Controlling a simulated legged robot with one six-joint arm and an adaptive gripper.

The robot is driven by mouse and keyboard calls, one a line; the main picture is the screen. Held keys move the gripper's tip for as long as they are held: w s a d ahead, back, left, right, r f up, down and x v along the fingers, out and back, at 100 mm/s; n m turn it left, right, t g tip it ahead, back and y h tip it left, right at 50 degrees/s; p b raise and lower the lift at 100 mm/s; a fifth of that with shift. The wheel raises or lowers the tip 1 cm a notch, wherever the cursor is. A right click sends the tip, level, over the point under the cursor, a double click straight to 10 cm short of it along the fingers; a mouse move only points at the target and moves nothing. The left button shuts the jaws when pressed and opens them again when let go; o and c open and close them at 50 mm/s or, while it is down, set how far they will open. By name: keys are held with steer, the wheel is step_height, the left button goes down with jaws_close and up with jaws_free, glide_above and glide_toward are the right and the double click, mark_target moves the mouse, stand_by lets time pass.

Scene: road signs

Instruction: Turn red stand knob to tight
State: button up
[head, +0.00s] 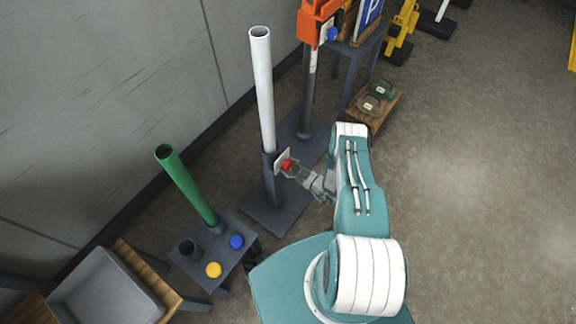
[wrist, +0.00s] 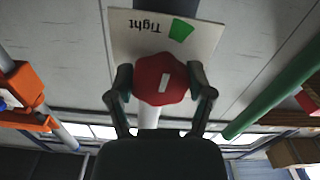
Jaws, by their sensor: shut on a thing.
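The red knob (head: 287,166) is on the side of a dark stand (head: 273,190) that holds an upright white pole (head: 264,95). My gripper (head: 300,173) reaches it from the right. In the wrist view the red knob (wrist: 160,79) sits between the two fingers of my gripper (wrist: 160,90), which are shut on it from both sides. The knob's white mark is close to upright, leaning slightly right. Behind it a pale plate (wrist: 135,40) shows the word "Tight", upside down, and a green wedge (wrist: 181,30). The mark points roughly toward the wedge. The plate's lower part is hidden.
A grey bin (head: 105,290) stands at lower left. An orange piece (head: 309,22) is on another pole behind.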

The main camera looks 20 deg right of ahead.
steer(key=shift+s+f, duration=0.15)
steer(key=o, duration=1.1)
steer(key=shift+d, duration=0.1)
steer(key=v, duration=1.1)
steer(key=shift+s+d, duration=0.25)
steer(key=shift+s, duration=0.1)
